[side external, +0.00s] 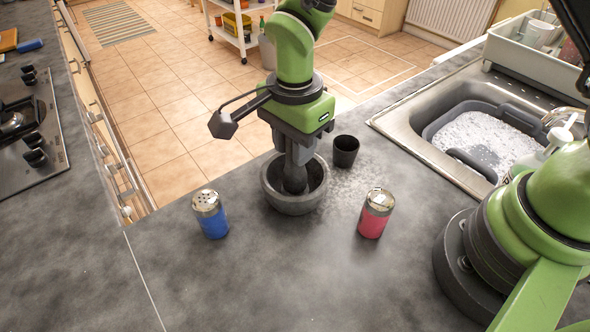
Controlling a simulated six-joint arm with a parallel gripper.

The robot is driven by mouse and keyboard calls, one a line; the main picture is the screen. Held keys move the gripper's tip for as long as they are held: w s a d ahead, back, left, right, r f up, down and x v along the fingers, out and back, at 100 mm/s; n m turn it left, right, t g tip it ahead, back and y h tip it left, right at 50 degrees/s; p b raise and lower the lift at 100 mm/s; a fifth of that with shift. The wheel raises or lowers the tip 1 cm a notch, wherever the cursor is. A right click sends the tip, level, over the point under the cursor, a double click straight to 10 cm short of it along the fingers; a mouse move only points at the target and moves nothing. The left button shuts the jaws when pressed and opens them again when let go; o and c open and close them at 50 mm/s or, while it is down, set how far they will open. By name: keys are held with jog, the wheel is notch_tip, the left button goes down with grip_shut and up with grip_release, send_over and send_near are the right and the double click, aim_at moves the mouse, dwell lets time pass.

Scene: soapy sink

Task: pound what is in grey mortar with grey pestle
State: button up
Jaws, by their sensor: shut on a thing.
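The grey mortar (294,204) stands upright on the dark grey counter in the side external view. My gripper (296,152) is above it, pointing down, shut on the grey pestle (295,178). The pestle is roughly upright and its lower end is inside the mortar bowl. The gripper hides the pestle's upper part. I cannot tell what is in the mortar, nor whether the pestle touches its floor.
A blue shaker (211,219) stands left of the mortar and a red shaker (374,218) right of it. A dark cup (345,152) stands close behind right. The sink (415,125) holds a soapy basin (480,138). The front counter is clear.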

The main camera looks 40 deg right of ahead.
jog(key=shift+f, duration=0.55)
dwell(0.4)
jog(key=shift+r, duration=0.55)
jog(key=shift+f, duration=0.55)
jog(key=shift+r, duration=0.6)
jog(key=shift+f, duration=0.7)
jog(key=shift+r, duration=0.7)
jog(key=shift+r, duration=2.3)
